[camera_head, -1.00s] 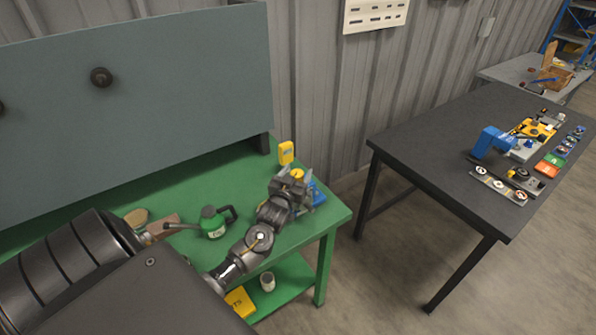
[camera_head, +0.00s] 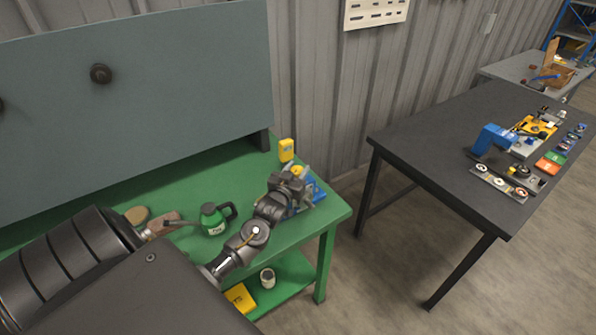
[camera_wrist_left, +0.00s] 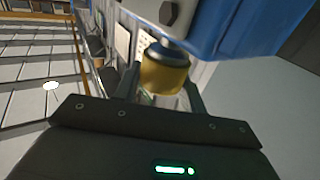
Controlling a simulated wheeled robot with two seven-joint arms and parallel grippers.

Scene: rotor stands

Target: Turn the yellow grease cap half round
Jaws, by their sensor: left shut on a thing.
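The yellow grease cap (camera_wrist_left: 165,75) sits beneath a blue housing (camera_wrist_left: 235,28) in the left wrist view, with a dark rim at its top. My left gripper (camera_wrist_left: 163,86) has a finger on each side of the cap and is shut on it. In the head view, my left gripper (camera_head: 298,177) is at the right end of the green bench, against the blue housing (camera_head: 317,188). Most of the cap is hidden there by the gripper. My right gripper is out of view.
A dark table (camera_head: 440,150) with several parts stands apart to the right.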

